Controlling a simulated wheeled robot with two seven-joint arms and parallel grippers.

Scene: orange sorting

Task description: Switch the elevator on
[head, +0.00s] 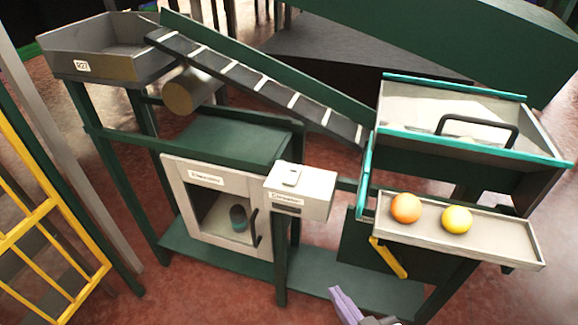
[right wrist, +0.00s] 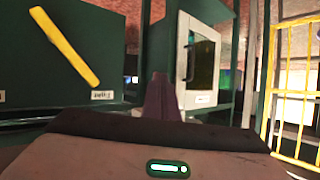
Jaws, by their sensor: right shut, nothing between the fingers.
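The elevator may be the sloped black conveyor belt with white slats (head: 250,82), which rises to the upper left. Below it stands a light grey cabinet (head: 178,185) with a windowed front and a dark handle (head: 255,228); a dark teal round part (head: 238,218) shows inside. Beside it is a small white box (head: 318,188) with a raised piece on top (head: 291,176). Their labels are too small to read surely. My right gripper (head: 340,296) is shut and empty, low in front of the frame, apart from both. It shows in the right wrist view (right wrist: 158,80), with the cabinet (right wrist: 198,62) beyond. My left gripper is not in view.
A tray (head: 500,240) holds an orange fruit (head: 405,208) and a yellow-orange one (head: 456,220). Above it is a bin with a black handle (head: 478,122). A yellow lever (head: 388,258) sticks out below the tray. A yellow railing (head: 28,218) stands left. Green posts surround the cabinet.

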